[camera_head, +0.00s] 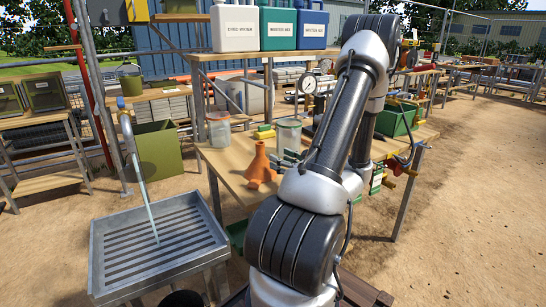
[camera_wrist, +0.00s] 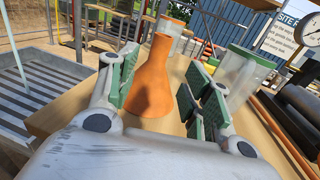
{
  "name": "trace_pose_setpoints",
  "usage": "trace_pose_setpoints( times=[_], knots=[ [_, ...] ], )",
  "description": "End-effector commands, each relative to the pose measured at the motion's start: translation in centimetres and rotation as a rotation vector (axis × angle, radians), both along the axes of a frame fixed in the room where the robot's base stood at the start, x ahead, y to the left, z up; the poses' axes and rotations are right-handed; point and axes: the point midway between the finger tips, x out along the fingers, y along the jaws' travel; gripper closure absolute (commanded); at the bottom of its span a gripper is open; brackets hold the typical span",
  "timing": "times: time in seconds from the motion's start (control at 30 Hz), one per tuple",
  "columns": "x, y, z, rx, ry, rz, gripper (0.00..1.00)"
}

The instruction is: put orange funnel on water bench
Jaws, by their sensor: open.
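The orange funnel (camera_head: 260,166) stands on the wooden workbench (camera_head: 229,178), wide end down and spout up, near the bench's left front part. In the wrist view the funnel (camera_wrist: 152,80) stands just ahead, between the two green-padded fingers of my gripper (camera_wrist: 162,90). The fingers are spread apart, with a gap on the right side of the funnel. I cannot tell whether the left finger touches it. The slatted grey metal water bench (camera_head: 160,245) is at the lower left, with a stream of water falling on it from a tap (camera_head: 124,108).
A clear jar (camera_head: 289,134) stands right behind the funnel, and another jar with a reddish lid (camera_head: 218,130) stands farther back left. White, green and blue jugs (camera_head: 278,29) line the shelf above. A green crate (camera_head: 396,120) is at the bench's right.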

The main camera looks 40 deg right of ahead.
Motion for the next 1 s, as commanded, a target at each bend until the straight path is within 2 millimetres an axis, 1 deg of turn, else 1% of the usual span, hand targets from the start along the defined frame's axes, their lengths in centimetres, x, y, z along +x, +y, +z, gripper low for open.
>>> trace_pose_setpoints(
  times=[0.07, 0.13, 0.17, 0.27, 0.3, 0.33, 0.37, 0.4, 0.47, 0.5, 0.53, 0.6, 0.63, 0.67, 0.7, 0.77, 0.8, 0.87, 0.9, 1.0],
  knots=[
    [-0.2, 0.6, 0.3, -0.011, 0.002, 0.021, 0.51],
    [0.4, 2.5, 1.3, -0.043, 0.013, 0.094, 0.51],
    [0.8, 3.9, 1.9, -0.068, 0.020, 0.144, 0.51],
    [2.0, 10.6, 4.4, -0.196, 0.056, 0.393, 0.51],
    [1.9, 14.0, 5.4, -0.268, 0.075, 0.520, 0.51],
    [1.6, 16.5, 6.0, -0.327, 0.091, 0.618, 0.51],
    [1.1, 18.9, 6.6, -0.392, 0.106, 0.716, 0.51],
    [0.1, 21.8, 7.1, -0.483, 0.125, 0.844, 0.51],
    [-2.0, 25.3, 7.7, -0.631, 0.150, 1.027, 0.51],
    [-3.5, 27.1, 7.9, -0.736, 0.163, 1.143, 0.51],
    [-4.7, 28.2, 8.0, -0.819, 0.173, 1.226, 0.51],
    [-7.4, 29.9, 8.4, -1.025, 0.188, 1.402, 0.51],
    [-8.5, 30.2, 8.5, -1.118, 0.191, 1.473, 0.51],
    [-9.5, 30.4, 8.7, -1.216, 0.193, 1.536, 0.51],
    [-10.7, 30.3, 9.0, -1.352, 0.190, 1.614, 0.51],
    [-12.0, 29.8, 9.6, -1.566, 0.181, 1.712, 0.51],
    [-12.6, 29.2, 10.2, -1.711, 0.171, 1.761, 0.51],
    [-13.1, 28.4, 11.2, -1.921, 0.150, 1.810, 0.51],
    [-13.2, 27.8, 12.0, -2.053, 0.135, 1.827, 0.51],
    [-13.0, 26.7, 14.0, -2.329, 0.096, 1.828, 0.51]
  ],
)
